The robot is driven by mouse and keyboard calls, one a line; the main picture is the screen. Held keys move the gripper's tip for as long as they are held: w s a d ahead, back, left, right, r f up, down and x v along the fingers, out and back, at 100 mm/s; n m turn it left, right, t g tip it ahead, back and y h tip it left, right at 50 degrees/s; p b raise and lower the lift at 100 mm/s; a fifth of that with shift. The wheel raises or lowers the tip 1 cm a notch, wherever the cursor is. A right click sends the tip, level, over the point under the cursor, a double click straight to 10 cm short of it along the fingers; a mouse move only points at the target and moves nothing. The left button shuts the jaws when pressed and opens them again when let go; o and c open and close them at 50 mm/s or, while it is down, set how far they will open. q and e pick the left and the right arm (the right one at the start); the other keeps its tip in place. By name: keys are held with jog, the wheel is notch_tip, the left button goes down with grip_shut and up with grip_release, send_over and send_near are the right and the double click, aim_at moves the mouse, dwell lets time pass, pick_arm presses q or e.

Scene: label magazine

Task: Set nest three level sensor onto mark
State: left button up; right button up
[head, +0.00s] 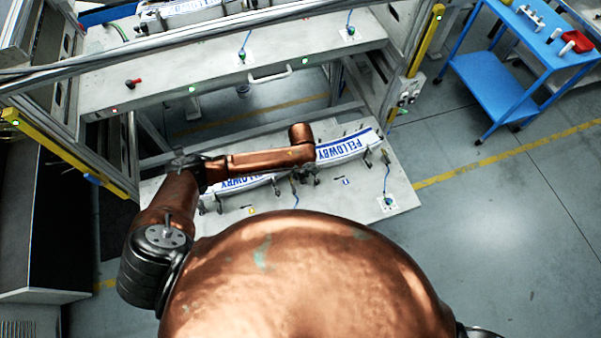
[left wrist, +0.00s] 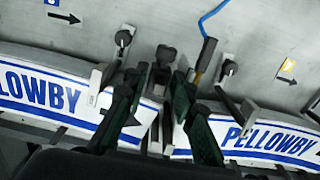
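A level sensor on a blue cable shows in the left wrist view as a dark barrel (left wrist: 207,53) with a yellow lower part, partly behind a finger. Its foot and any mark under it are hidden. My left gripper (left wrist: 160,105) is open above the joint between two label strips, its green-padded fingers apart. The sensor stands beyond the right-hand finger, not between the pads. In the head view my left arm reaches over the lower bench, and the gripper (head: 301,176) is small and dark there. My right gripper is out of view.
White label strips (head: 345,147) lie in clamps along the lower bench (head: 330,210). Metal clamp posts (left wrist: 228,68) stand near my fingers. Another blue-cabled sensor (head: 389,200) stands at the bench's right. The upper bench (head: 200,70) overhangs behind. A blue cart (head: 490,80) is far right.

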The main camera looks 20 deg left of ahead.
pick_arm(q)
jog(key=shift+r, duration=0.1)
jog(key=shift+r, duration=3.9)
